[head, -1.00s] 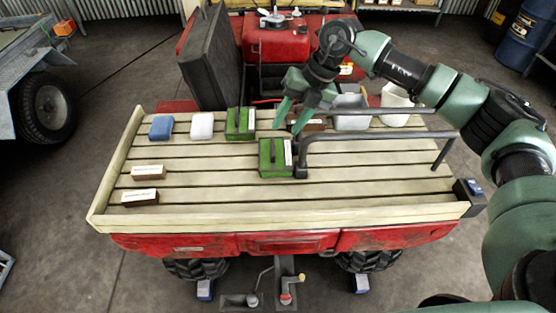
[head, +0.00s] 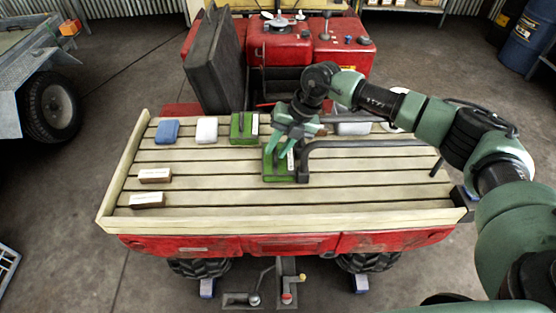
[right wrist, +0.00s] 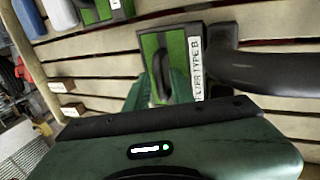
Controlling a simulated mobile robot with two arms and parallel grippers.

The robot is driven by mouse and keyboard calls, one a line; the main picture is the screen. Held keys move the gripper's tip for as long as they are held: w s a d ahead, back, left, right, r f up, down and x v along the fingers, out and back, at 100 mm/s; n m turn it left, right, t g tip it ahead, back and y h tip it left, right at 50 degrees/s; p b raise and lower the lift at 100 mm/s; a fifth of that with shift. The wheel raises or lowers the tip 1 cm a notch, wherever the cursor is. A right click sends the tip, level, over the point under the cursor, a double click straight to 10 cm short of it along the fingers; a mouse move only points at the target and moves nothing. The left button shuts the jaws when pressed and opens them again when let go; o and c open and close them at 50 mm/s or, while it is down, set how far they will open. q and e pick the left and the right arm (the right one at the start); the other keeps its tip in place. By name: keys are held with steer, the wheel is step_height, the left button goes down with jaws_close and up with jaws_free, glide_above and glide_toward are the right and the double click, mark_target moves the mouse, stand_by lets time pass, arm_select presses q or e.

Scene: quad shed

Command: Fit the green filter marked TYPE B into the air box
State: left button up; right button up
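The green filter (head: 270,172) stands on the slatted wooden bed, beside the end of a dark rail. In the right wrist view its white label reads TYPE B (right wrist: 196,68), and a dark handle (right wrist: 158,72) sits on the green top. My right gripper (head: 276,152) is just above this filter, pointing down, fingers apart near the handle. I cannot tell whether they touch it. A second green filter (head: 236,128) stands behind and to the left. The air box seems to be the dark opening (head: 270,80) behind the bed, beside a raised black lid (head: 214,60). My left gripper is out of view.
A blue block (head: 167,131) and a white block (head: 207,130) stand at the bed's back left. Two small labelled brown boxes (head: 148,201) lie at the front left. The dark rail (head: 350,144) borders the filter's right. The front middle of the bed is clear.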

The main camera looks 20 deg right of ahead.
jaws_close()
stand_by(1.2)
steer(key=shift+r, duration=0.15)
